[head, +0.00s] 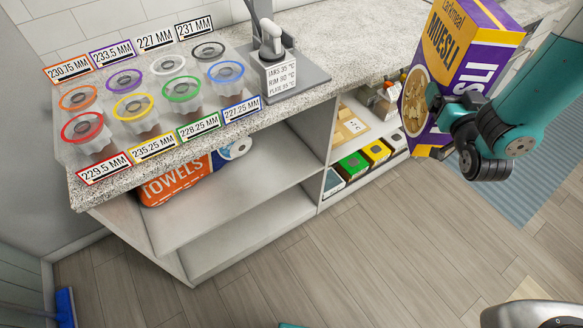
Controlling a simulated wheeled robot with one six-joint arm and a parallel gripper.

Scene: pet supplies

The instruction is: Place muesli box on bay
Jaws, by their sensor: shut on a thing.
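The muesli box (447,55) is purple and orange with a bowl picture on its front. It is in the upper right of the head view, upright and slightly tilted, held in the air in front of the counter. My gripper (440,105) is shut on the muesli box at its lower part, coming in from the right. The far finger is partly hidden by the box. An open shelf bay (235,205) lies under the counter at the left, with a towel pack inside. A second bay (345,165) to its right holds small boxes. Which bay is meant cannot be told.
The granite counter (345,45) carries several lidded cups with coloured rims and size labels. The towel pack (180,185) fills the left bay's back left. A blue mat (500,185) lies on the open wooden floor.

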